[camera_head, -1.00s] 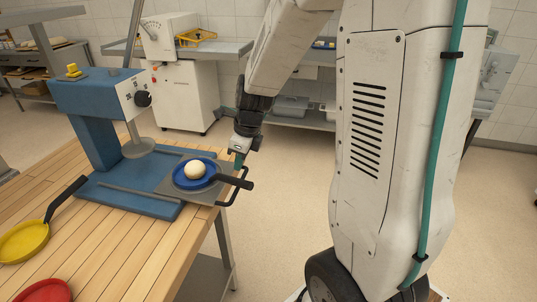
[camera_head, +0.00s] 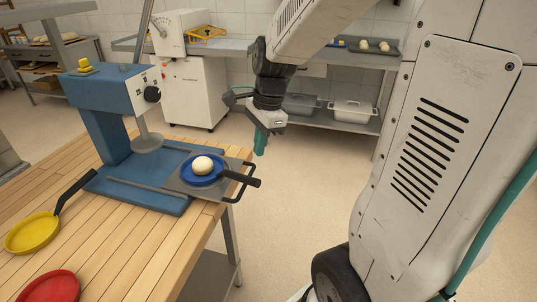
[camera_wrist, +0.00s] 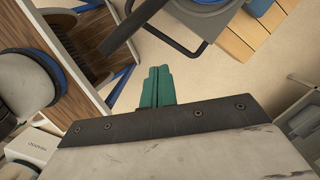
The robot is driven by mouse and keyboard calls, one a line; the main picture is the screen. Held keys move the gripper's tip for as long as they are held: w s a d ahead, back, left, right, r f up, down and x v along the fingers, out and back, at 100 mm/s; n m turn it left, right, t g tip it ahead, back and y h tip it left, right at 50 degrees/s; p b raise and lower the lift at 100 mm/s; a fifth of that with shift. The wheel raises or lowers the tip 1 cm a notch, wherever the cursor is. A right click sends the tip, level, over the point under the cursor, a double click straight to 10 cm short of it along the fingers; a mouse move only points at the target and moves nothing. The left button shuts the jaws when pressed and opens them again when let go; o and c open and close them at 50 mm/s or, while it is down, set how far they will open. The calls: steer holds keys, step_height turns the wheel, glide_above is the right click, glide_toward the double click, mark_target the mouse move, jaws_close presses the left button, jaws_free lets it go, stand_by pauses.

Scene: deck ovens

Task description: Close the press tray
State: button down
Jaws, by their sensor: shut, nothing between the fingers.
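The blue press (camera_head: 112,125) stands on the wooden table. Its grey press tray (camera_head: 212,190) is slid out to the right, past the table edge. A dark bar handle (camera_head: 250,172) is at the tray's outer end; it also shows near the top of the wrist view (camera_wrist: 190,53). A blue pan (camera_head: 198,176) with a pale dough ball (camera_head: 203,165) sits on the tray, its black handle pointing right. My gripper (camera_head: 260,143), with teal fingers, is shut and empty, above and right of the tray handle, apart from it. The fingers show in the wrist view (camera_wrist: 157,86).
A yellow pan (camera_head: 32,233) and a red pan (camera_head: 50,288) lie on the table (camera_head: 130,240). A white machine (camera_head: 195,90) and a rear counter (camera_head: 335,55) with bins stand behind. The floor right of the table is open.

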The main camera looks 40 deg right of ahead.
steer(key=s+a+r+n+g, duration=0.1)
steer(key=s+a+r+n, duration=0.1)
steer(key=s+n, duration=0.5)
steer(key=shift+s+a+r+n+h, duration=0.3)
steer(key=shift+a+n, duration=0.35)
steer(key=shift+n, duration=1.05)
steer(key=s+a+r+n, duration=0.2)
steer(key=s+n, duration=0.2)
steer(key=s, duration=0.1)
steer(key=s+a+r+n+t+h, duration=0.1)
steer(key=s+a+n, duration=0.1)
steer(key=s+n, duration=0.3)
steer(key=shift+r, duration=0.35)
steer(key=c, duration=1.6)
jaws_free()
steer(key=shift+s+a+r+n+t, duration=0.15)
steer(key=shift+a+r+n+t, duration=0.05)
steer(key=shift+r+n+t, duration=0.1)
steer(key=shift+c, duration=0.2)
steer(key=shift+f, duration=0.1)
steer(key=shift+d, duration=0.1)
